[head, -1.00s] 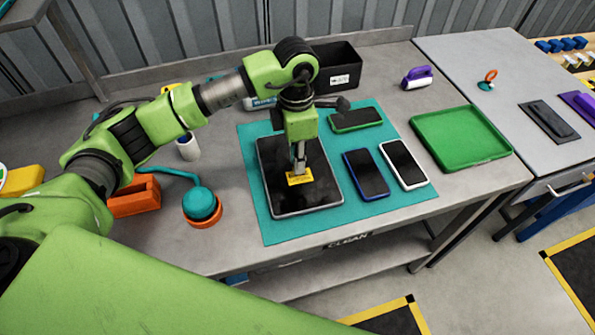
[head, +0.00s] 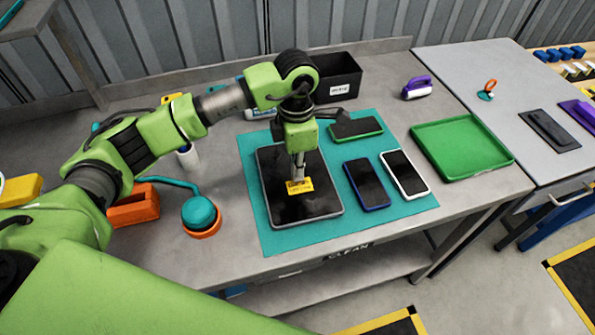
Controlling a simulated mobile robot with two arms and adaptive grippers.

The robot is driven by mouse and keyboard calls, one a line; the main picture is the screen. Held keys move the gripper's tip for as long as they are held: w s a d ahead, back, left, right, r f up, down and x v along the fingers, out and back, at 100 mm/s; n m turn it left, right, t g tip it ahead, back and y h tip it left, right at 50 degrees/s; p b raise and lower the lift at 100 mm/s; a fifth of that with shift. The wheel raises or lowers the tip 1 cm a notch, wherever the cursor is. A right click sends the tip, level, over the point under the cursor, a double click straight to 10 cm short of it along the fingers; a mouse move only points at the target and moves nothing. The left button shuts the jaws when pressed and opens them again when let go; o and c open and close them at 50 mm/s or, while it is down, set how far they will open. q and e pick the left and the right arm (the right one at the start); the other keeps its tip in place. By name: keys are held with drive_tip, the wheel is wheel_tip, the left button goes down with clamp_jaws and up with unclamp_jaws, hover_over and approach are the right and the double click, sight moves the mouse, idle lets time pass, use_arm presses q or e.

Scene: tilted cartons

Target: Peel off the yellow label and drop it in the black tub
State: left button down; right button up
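The yellow label (head: 302,187) shows over the middle of the dark screen of a tablet (head: 290,208), which lies on the teal mat (head: 395,214). My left gripper (head: 297,180) points straight down with its fingertips at the label's upper edge. The fingers look close together, but I cannot tell whether they are shut on the label. I also cannot tell whether the label lies flat or is partly raised. The black tub (head: 338,78) stands behind the mat at the back of the bench, partly hidden by my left arm. My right gripper is not in view.
Phones (head: 367,184) lie right of the tablet. A green tray (head: 462,147) is further right, with a purple-handled roller (head: 418,87) behind it. A teal and orange round item (head: 200,214) and an orange holder (head: 133,207) stand left of the mat.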

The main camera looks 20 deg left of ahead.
use_arm(q)
drive_tip(key=shift+r+p, duration=0.65)
drive_tip(key=shift+r, duration=0.85)
drive_tip(key=shift+w+a+r+p, duration=0.1)
drive_tip(key=shift+r+p, duration=0.5)
drive_tip(key=shift+r, duration=0.6)
drive_tip(key=shift+w+r+p, duration=0.1)
drive_tip(key=shift+r+p, duration=0.45)
drive_tip(key=shift+r, duration=0.65)
